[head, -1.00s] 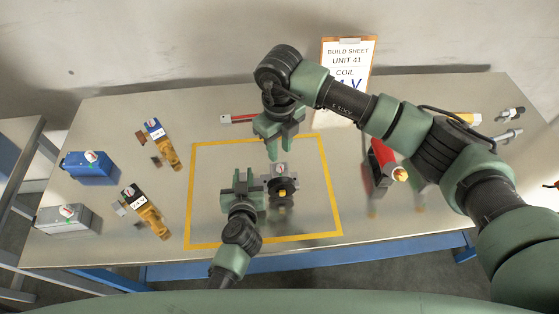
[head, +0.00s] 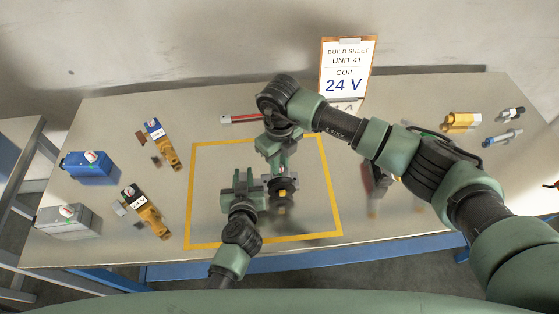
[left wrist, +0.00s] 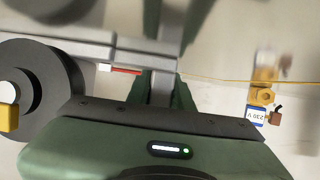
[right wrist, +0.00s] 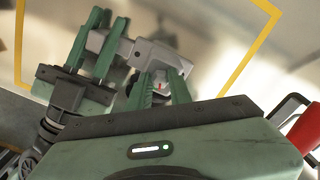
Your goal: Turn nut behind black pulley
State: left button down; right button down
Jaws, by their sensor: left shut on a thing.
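The black pulley (head: 285,190) with a yellow hub is held up on a grey bracket inside the yellow outline. It also shows large at the left of the left wrist view (left wrist: 62,70). My left gripper (head: 252,186) is shut on the grey bracket (left wrist: 160,92), left of the pulley. My right gripper (head: 278,162) reaches in from behind the pulley. In the right wrist view its fingers are apart, one on each side of a grey nut-like part (right wrist: 160,80) with a red mark. I cannot tell whether they touch it. In the head view the fingers hide this part.
A yellow fitting (head: 460,121) and grey bolts (head: 503,137) lie right.

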jog(key=m, duration=0.4)
jog(key=c, duration=1.6)
grip_release()
jog(key=shift+d, duration=0.1)
jog(key=shift+o, duration=0.2)
notch_tip(320, 180, up, 12)
pick_arm(q)
jog(key=c, duration=1.2)
grip_release()
jog(key=shift+o, duration=0.2)
jog(key=shift+s, duration=0.1)
